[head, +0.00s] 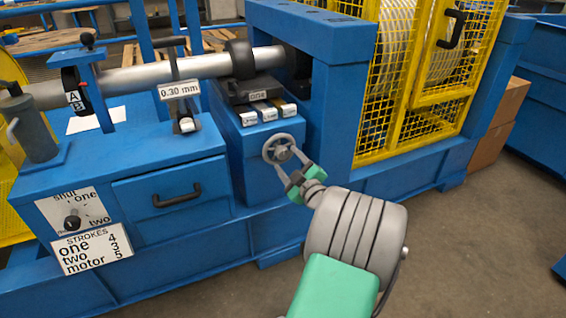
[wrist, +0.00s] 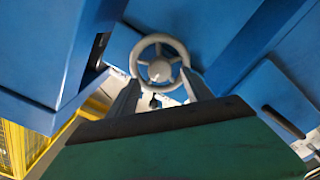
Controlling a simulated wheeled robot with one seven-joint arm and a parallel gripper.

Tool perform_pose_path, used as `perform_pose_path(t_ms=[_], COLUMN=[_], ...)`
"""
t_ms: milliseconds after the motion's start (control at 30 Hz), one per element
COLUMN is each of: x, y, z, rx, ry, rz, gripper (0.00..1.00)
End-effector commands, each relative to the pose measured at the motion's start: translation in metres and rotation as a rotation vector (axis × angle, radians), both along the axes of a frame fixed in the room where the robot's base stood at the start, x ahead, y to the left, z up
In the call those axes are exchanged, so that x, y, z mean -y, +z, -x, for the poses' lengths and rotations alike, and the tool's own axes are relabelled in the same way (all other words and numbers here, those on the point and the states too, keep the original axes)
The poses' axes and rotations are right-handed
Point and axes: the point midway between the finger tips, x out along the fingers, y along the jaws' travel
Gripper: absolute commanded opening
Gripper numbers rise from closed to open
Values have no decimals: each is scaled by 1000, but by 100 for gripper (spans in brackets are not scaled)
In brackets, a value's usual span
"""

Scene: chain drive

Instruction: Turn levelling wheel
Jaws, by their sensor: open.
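The levelling wheel (head: 279,148) is a small grey spoked handwheel on the front of the blue pedestal marked "one". In the wrist view the wheel (wrist: 159,66) shows its rim, spokes and hub, just beyond my fingertips. My gripper (head: 290,172), with green and grey fingers, is at the lower right of the wheel in the head view. In the wrist view my gripper (wrist: 160,88) is open, one finger at each side of the wheel's lower rim. I cannot tell whether the fingers touch the rim.
A blue cabinet with a drawer handle (head: 177,195) stands left of the wheel. A yellow mesh guard (head: 425,80) is to the right. A shaft (head: 150,75) runs above, with a "0.30 mm" tag (head: 179,89). Open floor (head: 470,240) lies at lower right.

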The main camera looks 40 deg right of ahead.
Motion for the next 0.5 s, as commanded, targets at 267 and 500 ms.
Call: perform_pose_path(t_ms=[267,500], x=[9,10], y=[-1,0], z=[-35,-35], rx=[0,-1], ry=[1,0], rz=[0,-1], gripper=[59,58])
